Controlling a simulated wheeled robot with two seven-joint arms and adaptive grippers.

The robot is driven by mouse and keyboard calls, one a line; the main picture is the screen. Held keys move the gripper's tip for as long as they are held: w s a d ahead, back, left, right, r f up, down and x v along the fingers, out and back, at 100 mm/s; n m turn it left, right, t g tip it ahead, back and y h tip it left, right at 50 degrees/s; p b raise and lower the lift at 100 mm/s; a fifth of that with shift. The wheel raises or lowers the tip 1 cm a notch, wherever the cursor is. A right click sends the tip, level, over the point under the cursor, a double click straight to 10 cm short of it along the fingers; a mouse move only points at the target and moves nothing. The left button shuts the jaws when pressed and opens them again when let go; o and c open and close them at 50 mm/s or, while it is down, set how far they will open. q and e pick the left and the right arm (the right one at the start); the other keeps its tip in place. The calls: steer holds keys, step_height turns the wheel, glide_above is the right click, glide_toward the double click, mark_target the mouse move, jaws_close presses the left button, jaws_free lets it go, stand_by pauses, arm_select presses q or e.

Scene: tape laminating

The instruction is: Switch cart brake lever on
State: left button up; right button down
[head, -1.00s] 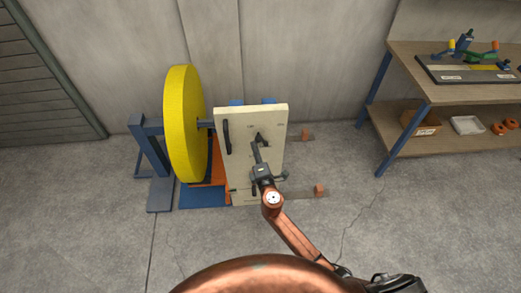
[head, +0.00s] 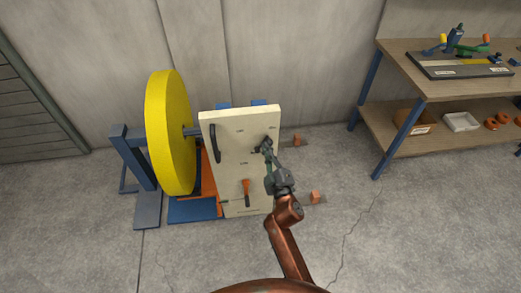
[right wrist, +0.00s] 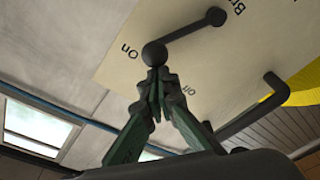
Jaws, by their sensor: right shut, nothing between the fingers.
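The cream cart panel (head: 228,170) stands upright beside the yellow roll. The dark brake lever (head: 267,141) is at its upper right, partly hidden by my right gripper (head: 266,151). In the right wrist view, the lever (right wrist: 190,32) runs from a round pivot to a ball knob (right wrist: 154,53). The knob is close to the "On" label (right wrist: 128,51); the "Off" label (right wrist: 188,90) is lower right. My right gripper (right wrist: 157,82) is shut and empty, its tips just below the knob; I cannot tell whether they touch it. My left gripper is not in view.
The large yellow roll (head: 170,135) sits on a blue stand left of the panel. The panel also bears a black handle (head: 215,143) and an orange-handled lever (head: 246,190). A wooden shelf table (head: 400,95) stands at right. The floor between is mostly clear.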

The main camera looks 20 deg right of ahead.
steer(key=shift+d+f, duration=0.25)
steer(key=shift+d, duration=0.4)
step_height(320, 180, up, 10)
stand_by(0.8)
stand_by(0.3)
